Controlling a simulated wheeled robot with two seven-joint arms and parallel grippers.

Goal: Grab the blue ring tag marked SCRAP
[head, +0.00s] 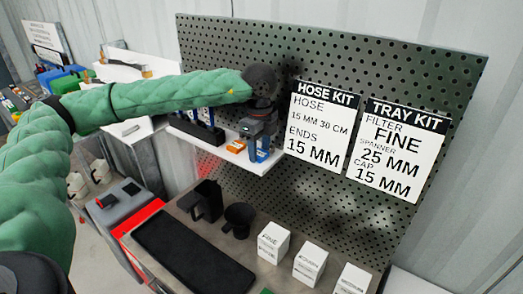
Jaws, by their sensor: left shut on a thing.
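My left gripper (254,140) reaches in from the left and points down over the small white shelf on the pegboard. It is shut on a blue tag (262,155) at the shelf's right end. The tag's ring is hidden by the fingers, and its marking is too small to read. I cannot tell whether the tag still touches the shelf. My right gripper is not in view.
An orange tag (236,146) lies on the white shelf (225,152), left of my gripper. Two signs, HOSE KIT (318,125) and TRAY KIT (397,150), hang on the pegboard. Below are a black tray (192,252), a dark cup (239,219) and white boxes (273,242).

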